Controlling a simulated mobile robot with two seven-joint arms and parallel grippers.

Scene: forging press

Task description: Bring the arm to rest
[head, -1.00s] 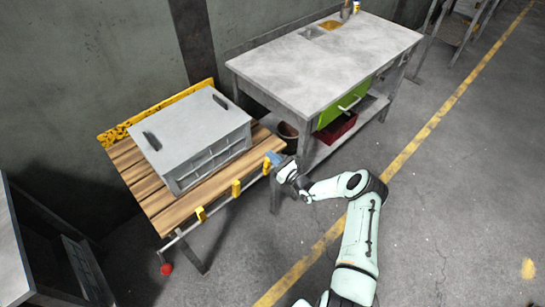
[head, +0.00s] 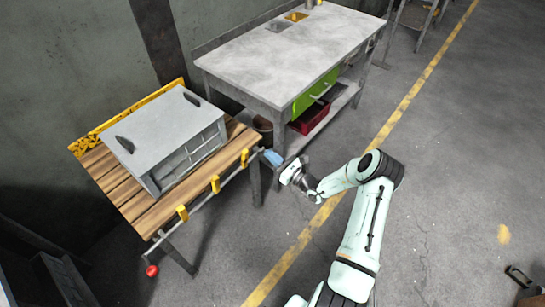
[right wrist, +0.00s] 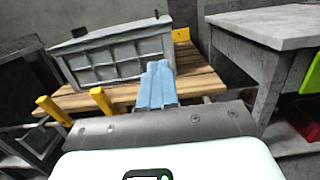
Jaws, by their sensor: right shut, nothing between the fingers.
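My right gripper (head: 273,158) has blue fingers that are shut with nothing between them. It is in front of the right end of the wooden slatted bench, above the floor. In the right wrist view the blue fingers (right wrist: 157,86) lie side by side and point toward the bench and the grey crate (right wrist: 120,58). My right arm reaches up from the bottom of the head view and bends left at the elbow. My left gripper is not in the head view.
The lidded grey crate (head: 165,128) stands on the wooden bench (head: 118,188), which has yellow hooks and a red-ended bar along its front.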

